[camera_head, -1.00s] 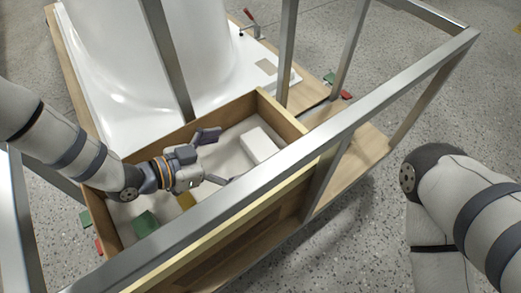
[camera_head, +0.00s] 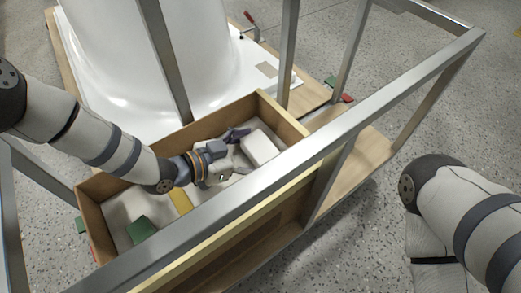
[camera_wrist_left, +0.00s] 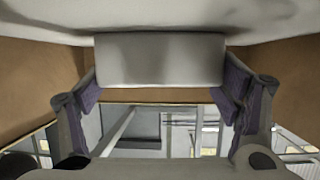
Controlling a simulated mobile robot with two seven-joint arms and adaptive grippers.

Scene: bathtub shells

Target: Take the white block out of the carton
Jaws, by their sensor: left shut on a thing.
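The white block (camera_head: 261,147) is a pale rectangular block at the right end of the open wooden carton (camera_head: 284,121). My left gripper (camera_head: 243,153) reaches into the carton from the left, and its two fingers are shut on the near end of the block. In the left wrist view the block (camera_wrist_left: 160,60) sits between the two purple-padded fingers (camera_wrist_left: 160,88). Whether the block touches the carton's pale floor cannot be told. My right gripper is out of view; only part of my right arm shows at the right.
A green block (camera_head: 141,229) and a yellow piece (camera_head: 181,202) lie in the carton's left part. A metal frame (camera_head: 350,118) has its front bar passing over the carton's near side and posts around it. A white tub shell (camera_head: 110,70) stands behind.

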